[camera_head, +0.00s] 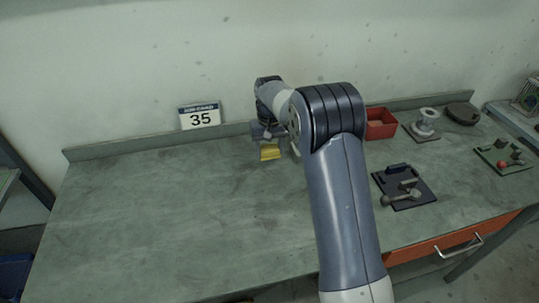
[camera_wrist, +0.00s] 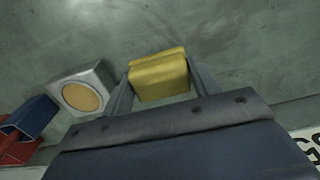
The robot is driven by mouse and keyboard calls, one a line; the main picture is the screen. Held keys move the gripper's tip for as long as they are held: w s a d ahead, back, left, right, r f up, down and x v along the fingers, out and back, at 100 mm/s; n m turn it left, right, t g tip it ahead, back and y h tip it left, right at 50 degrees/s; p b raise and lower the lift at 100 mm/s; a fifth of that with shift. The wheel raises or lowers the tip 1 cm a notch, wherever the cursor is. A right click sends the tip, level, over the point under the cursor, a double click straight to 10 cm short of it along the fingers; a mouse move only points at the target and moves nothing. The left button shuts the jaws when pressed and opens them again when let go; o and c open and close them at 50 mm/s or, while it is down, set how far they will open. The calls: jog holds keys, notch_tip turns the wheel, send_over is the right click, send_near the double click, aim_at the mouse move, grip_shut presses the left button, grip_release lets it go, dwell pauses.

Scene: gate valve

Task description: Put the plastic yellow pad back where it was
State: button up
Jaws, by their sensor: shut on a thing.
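The yellow pad (camera_wrist: 158,75) is a small block between the two fingers of my gripper (camera_wrist: 158,84) in the wrist view. My gripper is shut on it. In the head view the yellow pad (camera_head: 270,153) shows just below my gripper (camera_head: 269,142), over the back part of the green bench near the wall. I cannot tell whether the pad touches the bench top.
A grey block with a round tan face (camera_wrist: 82,96) stands beside my gripper. A red bin (camera_head: 380,124), a flanged grey part (camera_head: 426,122) and a black plate with fittings (camera_head: 403,187) are on the right. A "35" sign (camera_head: 200,117) stands behind. The bench's left half (camera_head: 150,210) is clear.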

aim_at(270, 156)
jog(key=shift+f, duration=1.85)
jog(key=shift+f, duration=0.1)
jog(key=o, duration=0.9)
notch_tip(270, 156, up, 12)
jog(key=shift+r, duration=0.1)
